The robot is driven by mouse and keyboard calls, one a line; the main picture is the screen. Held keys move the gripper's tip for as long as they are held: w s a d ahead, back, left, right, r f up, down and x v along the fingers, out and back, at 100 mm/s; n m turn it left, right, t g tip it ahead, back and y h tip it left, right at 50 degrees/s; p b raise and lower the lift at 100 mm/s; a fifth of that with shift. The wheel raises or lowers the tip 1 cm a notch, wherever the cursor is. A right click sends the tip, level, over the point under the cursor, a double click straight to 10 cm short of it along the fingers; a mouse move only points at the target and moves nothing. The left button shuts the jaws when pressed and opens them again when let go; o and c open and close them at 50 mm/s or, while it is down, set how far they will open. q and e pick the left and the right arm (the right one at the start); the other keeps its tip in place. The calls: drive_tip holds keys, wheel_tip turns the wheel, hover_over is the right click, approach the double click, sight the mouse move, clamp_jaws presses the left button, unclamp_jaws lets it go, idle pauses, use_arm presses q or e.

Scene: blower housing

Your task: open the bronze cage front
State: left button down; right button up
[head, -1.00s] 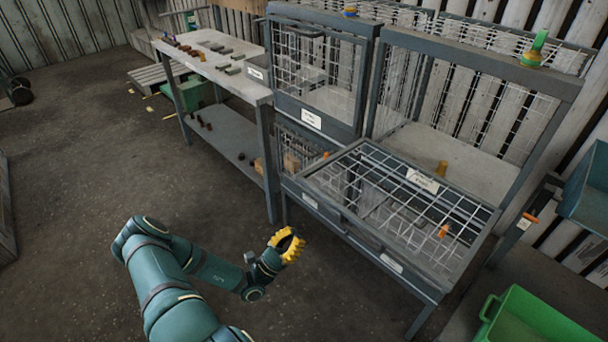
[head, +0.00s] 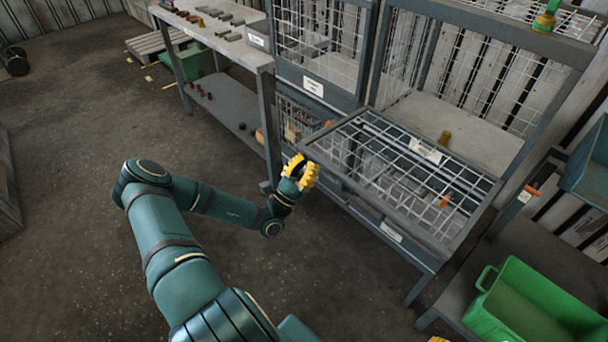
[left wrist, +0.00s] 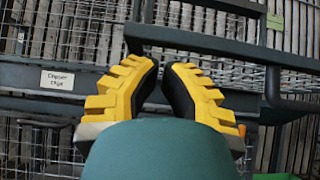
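The bronze cage front is the mesh panel (head: 345,178) on the right-hand cage. It is swung down and sticks out nearly level at the cage's foot, with a label I cannot read. Its frame bar probably crosses the left wrist view (left wrist: 205,42). My left gripper (head: 304,168) is beside the panel's near left corner, slightly below it. Its yellow fingers (left wrist: 161,68) nearly meet at the tips, with nothing visible between them. I cannot tell whether they touch the frame. A yellow sliver at the head view's bottom edge may be my right gripper (head: 438,339).
A closed mesh cage front (head: 313,87) stands left of the open cage; a "Copper cage" label (left wrist: 57,80) shows in the left wrist view. A workbench (head: 215,40) with small parts is further left. A green crate (head: 520,312) stands at the lower right.

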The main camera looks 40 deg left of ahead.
use_arm(q)
drive_tip(key=shift+r+h, duration=0.3)
drive_tip(key=shift+r, duration=0.15)
drive_tip(key=r+g+p, duration=0.1)
drive_tip(key=r+p, duration=0.2)
drive_tip(key=p, duration=0.2)
drive_tip(key=r+g+p, duration=0.1)
drive_tip(key=r+p, duration=0.1)
drive_tip(key=p, duration=0.3)
drive_tip(key=r+g+p, duration=0.1)
drive_tip(key=r+p, duration=0.2)
drive_tip(key=p, duration=0.2)
drive_tip(key=shift+w+r, duration=0.35)
drive_tip(key=shift+r+g+p, duration=0.1)
drive_tip(key=shift+g+p, duration=0.2)
drive_tip(key=shift+p, duration=0.25)
